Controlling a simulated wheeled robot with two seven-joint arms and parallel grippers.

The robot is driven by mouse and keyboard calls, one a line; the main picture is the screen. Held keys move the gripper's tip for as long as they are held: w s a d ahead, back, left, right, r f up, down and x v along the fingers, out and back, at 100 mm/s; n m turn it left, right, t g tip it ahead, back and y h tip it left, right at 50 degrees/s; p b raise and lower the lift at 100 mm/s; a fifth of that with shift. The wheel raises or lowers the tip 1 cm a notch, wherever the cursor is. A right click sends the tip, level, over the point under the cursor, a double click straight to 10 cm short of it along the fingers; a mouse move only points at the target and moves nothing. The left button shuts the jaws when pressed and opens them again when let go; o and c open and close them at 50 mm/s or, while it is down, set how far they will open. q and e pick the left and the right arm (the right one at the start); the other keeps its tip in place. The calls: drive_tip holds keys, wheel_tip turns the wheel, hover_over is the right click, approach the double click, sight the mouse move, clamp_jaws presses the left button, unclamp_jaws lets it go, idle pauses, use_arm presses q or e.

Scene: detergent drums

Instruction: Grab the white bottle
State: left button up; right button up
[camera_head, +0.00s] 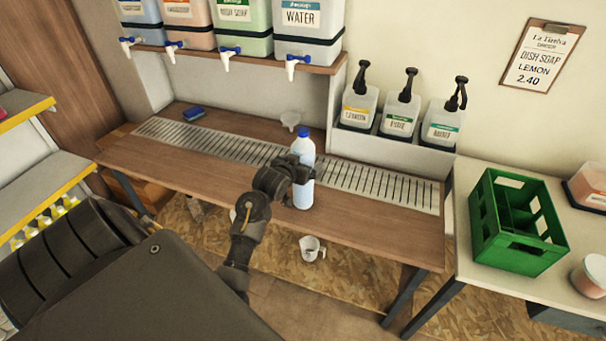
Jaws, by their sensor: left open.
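A white bottle (304,193) with a blue cap stands upright on the wooden bench (355,225), by the front edge of the slotted metal drain strip. My left gripper (297,172) is at the bottle's upper half, on its left and near side. The gripper is open, and its dark fingers cover part of the bottle's middle. I cannot tell whether the fingers touch the bottle. My right gripper is not in view.
Drums with taps, one labelled WATER (308,18), stand on a shelf above. Pump bottles (400,112) stand in a white holder behind. A green crate (515,222) sits on the right table.

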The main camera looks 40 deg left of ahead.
use_arm(q)
drive_tip(key=shift+w+a+f, duration=0.1)
drive_tip(key=shift+w+f, duration=0.15)
drive_tip(key=shift+w, duration=0.3)
clamp_jaws()
drive_tip(key=shift+r, duration=0.15)
